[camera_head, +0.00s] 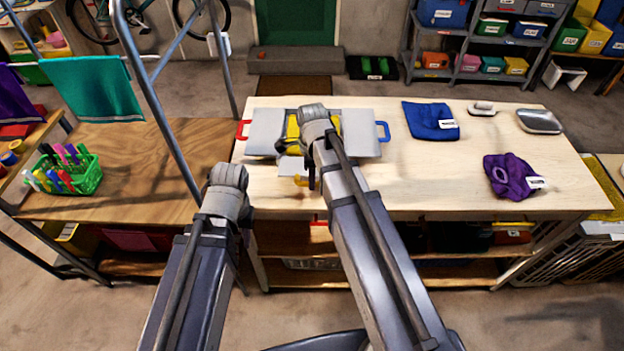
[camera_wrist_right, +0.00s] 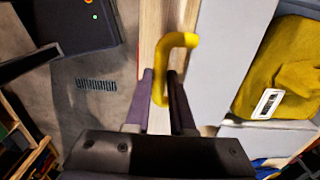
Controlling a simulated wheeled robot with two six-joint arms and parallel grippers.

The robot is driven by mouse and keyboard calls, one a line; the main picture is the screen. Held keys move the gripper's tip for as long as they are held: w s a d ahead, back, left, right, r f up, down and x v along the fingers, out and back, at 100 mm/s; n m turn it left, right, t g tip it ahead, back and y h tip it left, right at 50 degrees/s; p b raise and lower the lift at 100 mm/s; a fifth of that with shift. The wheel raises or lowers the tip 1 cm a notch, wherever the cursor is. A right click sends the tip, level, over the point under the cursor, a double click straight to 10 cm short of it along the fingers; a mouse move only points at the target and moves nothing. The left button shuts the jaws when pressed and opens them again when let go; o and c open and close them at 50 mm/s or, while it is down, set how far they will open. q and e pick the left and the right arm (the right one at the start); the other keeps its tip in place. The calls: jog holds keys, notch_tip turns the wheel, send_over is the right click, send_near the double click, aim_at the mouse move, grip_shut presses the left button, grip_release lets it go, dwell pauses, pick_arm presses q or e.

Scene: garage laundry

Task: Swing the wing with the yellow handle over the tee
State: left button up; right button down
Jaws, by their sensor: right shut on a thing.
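A grey folding board lies on the wooden table, with a red handle (camera_head: 243,130) at its left, a blue handle (camera_head: 383,132) at its right and a yellow handle (camera_head: 300,181) at its near edge. The yellow tee (camera_head: 293,127) lies on its middle, partly hidden by my right arm; it also shows in the right wrist view (camera_wrist_right: 280,72), with a white tag. The grey wing (camera_head: 290,166) with the yellow handle lies toward me. My right gripper (camera_wrist_right: 164,98) is shut on the yellow handle (camera_wrist_right: 178,42). My left arm is at the table's near left; its gripper is hidden.
To the right on the table lie a folded blue cloth (camera_head: 430,121), a purple cloth (camera_head: 508,176), a small tagged item (camera_head: 482,108) and a metal tray (camera_head: 540,121).

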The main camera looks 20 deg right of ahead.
jog(key=w+d+r+p, duration=0.2)
jog(key=w+r+p, duration=0.4)
jog(key=r, duration=0.2)
jog(key=w+d+g, duration=0.1)
jog(key=w+d, duration=0.1)
jog(key=w, duration=0.5)
jog(key=w+d+f+g, duration=0.1)
jog(key=w, duration=0.6)
jog(key=shift+d+f+y+b, duration=0.15)
jog(key=shift+d+y+b, duration=0.15)
jog(key=shift+d, duration=0.05)
jog(key=c, duration=1)
grip_release()
jog(key=shift+c, duration=0.2)
